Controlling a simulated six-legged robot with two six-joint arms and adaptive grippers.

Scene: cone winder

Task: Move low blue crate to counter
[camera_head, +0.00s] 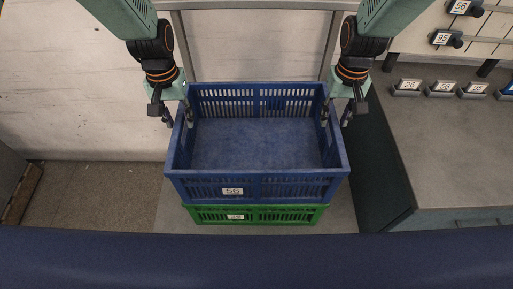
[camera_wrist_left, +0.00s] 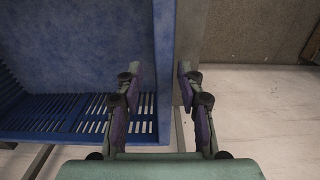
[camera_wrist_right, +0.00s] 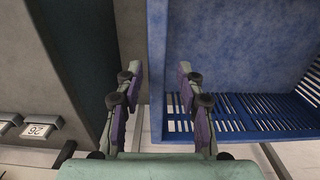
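The blue crate (camera_head: 290,180) is empty and stands on top of a green crate (camera_head: 285,214). Its front label reads 56. My left gripper (camera_head: 179,116) is at the crate's left wall with its fingers apart, one inside and one outside. The left wrist view shows the wall (camera_wrist_left: 164,60) between the fingers with gaps. My right gripper (camera_head: 336,116) is at the right wall in the same way, open, and the wall also shows in the right wrist view (camera_wrist_right: 156,60). The grey counter (camera_head: 440,140) is to the right of the crates.
Small numbered tag holders (camera_head: 441,90) stand along the back of the counter, below numbered knobs (camera_head: 446,40) on a panel. The counter's front part is clear. A metal frame (camera_head: 260,5) stands behind the crates. The floor to the left (camera_head: 95,190) is free.

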